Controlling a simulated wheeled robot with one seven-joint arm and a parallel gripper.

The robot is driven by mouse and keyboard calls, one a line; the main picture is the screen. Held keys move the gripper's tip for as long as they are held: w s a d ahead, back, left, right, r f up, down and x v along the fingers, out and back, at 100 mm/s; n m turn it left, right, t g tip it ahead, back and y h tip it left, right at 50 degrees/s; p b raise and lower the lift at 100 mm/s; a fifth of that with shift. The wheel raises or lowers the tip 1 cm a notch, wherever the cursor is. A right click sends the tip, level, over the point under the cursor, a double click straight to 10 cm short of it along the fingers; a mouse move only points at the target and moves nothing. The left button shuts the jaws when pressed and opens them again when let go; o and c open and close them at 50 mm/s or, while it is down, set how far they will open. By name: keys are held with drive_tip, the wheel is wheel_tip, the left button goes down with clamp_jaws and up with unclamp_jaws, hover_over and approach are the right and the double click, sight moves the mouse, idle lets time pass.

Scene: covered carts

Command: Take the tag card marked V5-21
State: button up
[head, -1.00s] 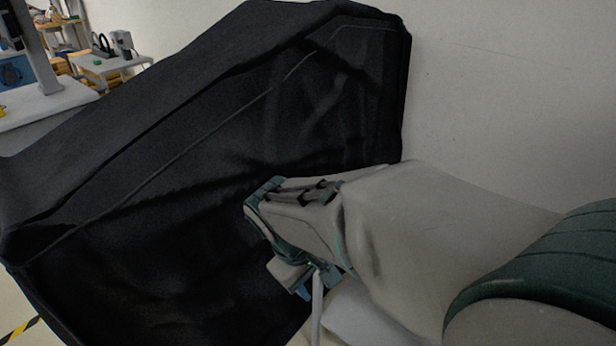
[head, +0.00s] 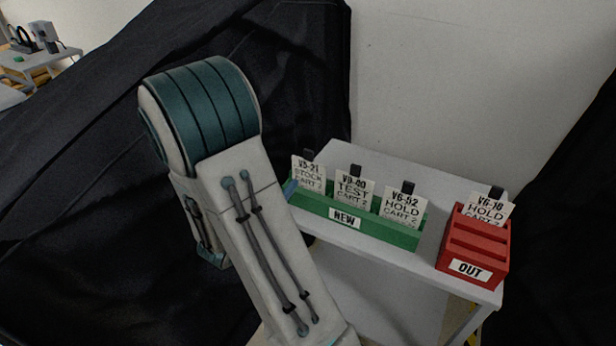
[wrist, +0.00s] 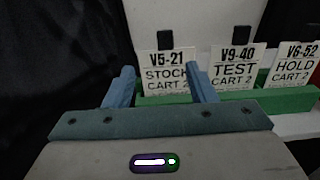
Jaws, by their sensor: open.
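The tag card marked V5-21 (head: 309,173) reads STOCK CART 2 and stands at the left end of a green rack labelled NEW (head: 378,226). It also shows in the wrist view (wrist: 167,72), upright with a black tab above it. My gripper (wrist: 162,76) is open, its two blue fingers pointing toward this card with it between them in the picture. I cannot tell the exact gap to the card. In the head view my arm hides most of the gripper.
Cards V9-40 (head: 354,189) and V6-52 (head: 403,207) stand to the right in the green rack. A red rack labelled OUT (head: 475,246) holds card V6-16 (head: 486,209). Both racks stand on a grey cart (head: 352,158) against the wall. Black covers (head: 70,220) flank it.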

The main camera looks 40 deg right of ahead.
sight(308, 155)
drive_tip(key=p+x, duration=0.1)
drive_tip(key=x, duration=0.7)
drive_tip(key=shift+s, duration=0.1)
drive_tip(key=x, duration=0.1)
drive_tip(key=p+x, duration=0.1)
drive_tip(key=x, duration=0.1)
drive_tip(key=p+x, duration=0.1)
drive_tip(key=x, duration=0.1)
drive_tip(key=shift+s+d+r, duration=0.15)
drive_tip(key=shift+s+r, duration=0.2)
drive_tip(key=shift+s, duration=0.1)
drive_tip(key=shift+w+d, duration=0.1)
drive_tip(key=shift+d, duration=0.1)
clamp_jaws()
